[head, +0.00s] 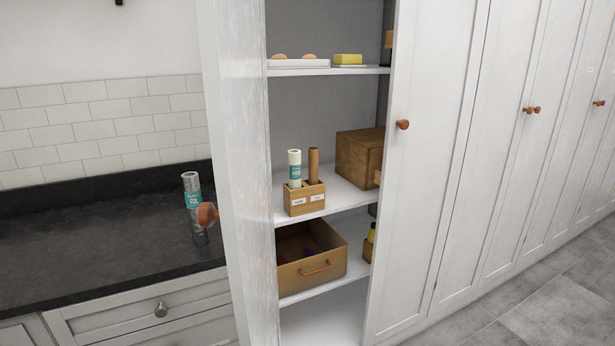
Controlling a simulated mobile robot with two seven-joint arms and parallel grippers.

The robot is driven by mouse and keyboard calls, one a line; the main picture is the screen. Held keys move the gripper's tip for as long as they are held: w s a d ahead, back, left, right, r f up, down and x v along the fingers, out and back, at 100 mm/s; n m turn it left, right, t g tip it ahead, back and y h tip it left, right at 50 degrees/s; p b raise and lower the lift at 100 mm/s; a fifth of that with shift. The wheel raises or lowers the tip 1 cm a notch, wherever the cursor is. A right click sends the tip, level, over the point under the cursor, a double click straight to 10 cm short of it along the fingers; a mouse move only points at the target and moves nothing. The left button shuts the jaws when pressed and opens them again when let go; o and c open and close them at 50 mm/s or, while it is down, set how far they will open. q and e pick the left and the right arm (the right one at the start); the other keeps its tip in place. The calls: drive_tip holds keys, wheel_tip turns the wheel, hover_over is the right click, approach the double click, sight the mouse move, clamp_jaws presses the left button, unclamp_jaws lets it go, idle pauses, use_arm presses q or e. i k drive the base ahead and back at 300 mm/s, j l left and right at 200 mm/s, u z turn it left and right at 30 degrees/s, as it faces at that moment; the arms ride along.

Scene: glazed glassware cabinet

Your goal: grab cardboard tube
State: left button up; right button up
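A brown cardboard tube (313,165) stands upright in a small wooden holder (305,198) with labelled compartments. The holder sits on a middle shelf of the open tall cabinet. The tube is in the right compartment, and its lower end is hidden by the holder's front. A white roll with a teal label (294,168) stands in the left compartment beside it. Neither of my grippers shows in the head view.
The cabinet's open left door (232,150) stands between the dark counter (90,255) and the shelves. A foil roll (192,195) stands on the counter. A brown wooden box (358,155) is right of the holder, and a drawer-like bin (312,262) is below. Grey floor (560,310) is clear at right.

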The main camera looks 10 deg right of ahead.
sight(313, 152)
drive_tip(key=i+l, duration=0.2)
drive_tip(key=l, duration=0.25)
drive_tip(key=i+l, duration=0.25)
drive_tip(key=l, duration=0.2)
drive_tip(key=i+l+u, duration=0.1)
drive_tip(key=l, duration=0.35)
drive_tip(key=i+l, duration=0.35)
drive_tip(key=l, duration=0.15)
drive_tip(key=i+l+u, duration=0.1)
drive_tip(key=l, duration=0.35)
drive_tip(key=i+l, duration=0.3)
drive_tip(key=l, duration=0.2)
drive_tip(key=i+l, duration=0.15)
drive_tip(key=l, duration=0.35)
drive_tip(key=i+l+u, duration=0.1)
drive_tip(key=l, duration=0.4)
drive_tip(key=i, duration=0.1)
